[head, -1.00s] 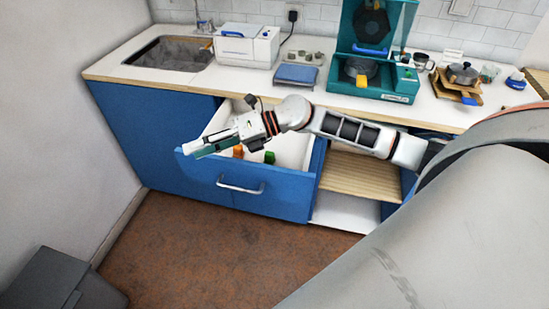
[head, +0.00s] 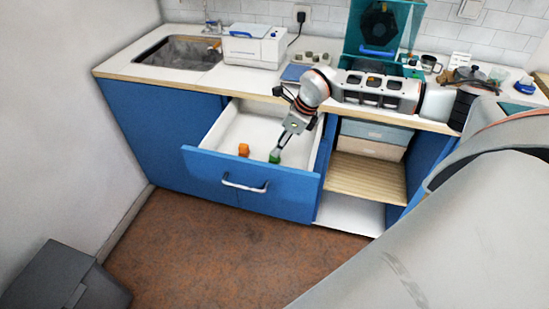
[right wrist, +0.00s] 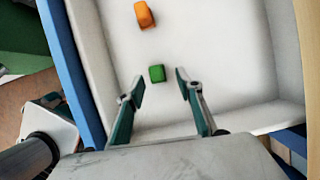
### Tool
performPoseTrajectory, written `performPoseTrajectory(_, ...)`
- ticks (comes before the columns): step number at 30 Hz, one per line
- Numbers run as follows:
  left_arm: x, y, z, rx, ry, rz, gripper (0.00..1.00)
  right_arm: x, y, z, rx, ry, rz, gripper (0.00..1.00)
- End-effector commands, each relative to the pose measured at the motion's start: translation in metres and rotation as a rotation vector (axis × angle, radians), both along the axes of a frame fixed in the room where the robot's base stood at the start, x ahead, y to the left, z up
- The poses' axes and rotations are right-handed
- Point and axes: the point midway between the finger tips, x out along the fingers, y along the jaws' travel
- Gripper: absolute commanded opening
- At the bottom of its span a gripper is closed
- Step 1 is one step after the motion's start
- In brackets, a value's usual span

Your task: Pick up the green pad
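The green pad (right wrist: 157,73) is a small green block on the white floor of the open drawer (right wrist: 215,60). In the right wrist view it lies just beyond and between my right gripper's fingertips (right wrist: 159,80), which are spread apart with nothing between them. In the head view the gripper (head: 279,150) points down into the drawer, and the green pad (head: 274,159) shows at its tips, partly covered. An orange block (head: 243,150) stands to the left of it in the drawer, and shows farther up in the right wrist view (right wrist: 144,15). My left gripper is not in view.
The drawer's blue front (head: 200,166) and white side walls surround the gripper closely. The counter (head: 260,82) behind holds a white box (head: 255,46), a teal machine (head: 382,30) and a sink (head: 180,53). Open shelves (head: 365,178) stand right of the drawer.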

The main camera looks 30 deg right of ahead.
Motion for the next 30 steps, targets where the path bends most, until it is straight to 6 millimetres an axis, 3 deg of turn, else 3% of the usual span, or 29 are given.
performPoseTrajectory(9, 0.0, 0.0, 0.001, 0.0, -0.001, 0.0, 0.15, 0.008, 0.015, -0.04, 0.003, 0.003, 0.0, 0.36)
performPoseTrajectory(17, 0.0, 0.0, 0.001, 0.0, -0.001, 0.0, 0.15, 0.01, 0.016, -0.042, 0.002, 0.0, 0.001, 0.36)
performPoseTrajectory(20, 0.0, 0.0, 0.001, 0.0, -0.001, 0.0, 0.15, 0.01, 0.016, -0.042, 0.002, 0.001, 0.0, 0.1)
performPoseTrajectory(29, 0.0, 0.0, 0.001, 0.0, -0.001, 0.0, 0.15, 0.01, 0.016, -0.042, 0.003, 0.001, 0.0, 0.08)
performPoseTrajectory(30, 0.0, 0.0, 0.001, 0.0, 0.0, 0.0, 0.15, 0.01, 0.016, -0.042, 0.003, 0.001, 0.0, 0.03)
